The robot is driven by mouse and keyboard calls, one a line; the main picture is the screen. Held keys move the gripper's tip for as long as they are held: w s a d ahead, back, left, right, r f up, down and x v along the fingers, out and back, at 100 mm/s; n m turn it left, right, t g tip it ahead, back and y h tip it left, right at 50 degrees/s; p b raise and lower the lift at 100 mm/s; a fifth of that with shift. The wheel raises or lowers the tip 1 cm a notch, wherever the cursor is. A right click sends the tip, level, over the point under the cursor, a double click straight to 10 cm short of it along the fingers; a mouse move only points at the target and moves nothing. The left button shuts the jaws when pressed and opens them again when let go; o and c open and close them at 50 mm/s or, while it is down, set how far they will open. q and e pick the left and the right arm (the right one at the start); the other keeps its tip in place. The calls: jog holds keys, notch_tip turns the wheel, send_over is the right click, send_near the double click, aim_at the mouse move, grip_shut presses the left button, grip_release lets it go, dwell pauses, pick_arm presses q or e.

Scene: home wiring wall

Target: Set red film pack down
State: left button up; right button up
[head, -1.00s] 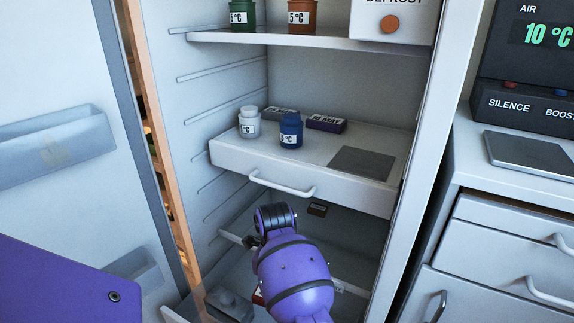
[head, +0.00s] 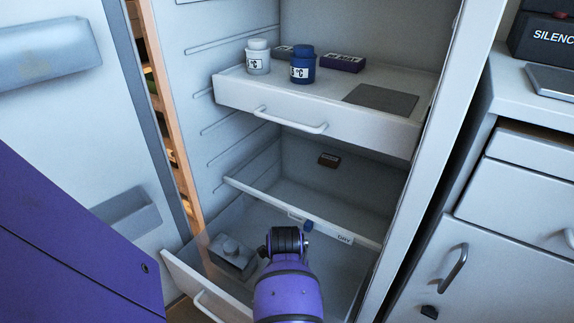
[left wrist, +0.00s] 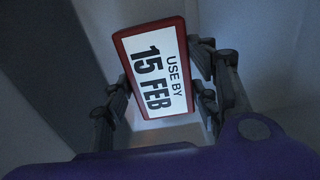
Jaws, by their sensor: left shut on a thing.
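The red film pack (left wrist: 176,112) shows in the left wrist view, a white label reading "USE BY 15 FEB" in a red frame. My left gripper (left wrist: 158,82) is shut on it, with fingers on both sides, and the pack is tilted in the picture. In the head view my purple left arm reaches into the lower part of the open fridge, and its wrist hides the fingers and the pack. I cannot tell whether the pack touches anything. My right gripper is not in view.
A drawer shelf (head: 240,98) above holds a white jar (head: 258,58), a blue jar (head: 302,66), dark packs (head: 342,62) and a grey pad (head: 380,99). A lower bin (head: 190,262) holds a grey block (head: 232,256). The fridge walls are close.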

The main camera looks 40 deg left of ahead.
pick_arm(q)
jog(key=shift+f, duration=0.8)
jog(key=shift+r, duration=0.1)
jog(key=shift+f, duration=0.6)
jog(key=o, duration=1.2)
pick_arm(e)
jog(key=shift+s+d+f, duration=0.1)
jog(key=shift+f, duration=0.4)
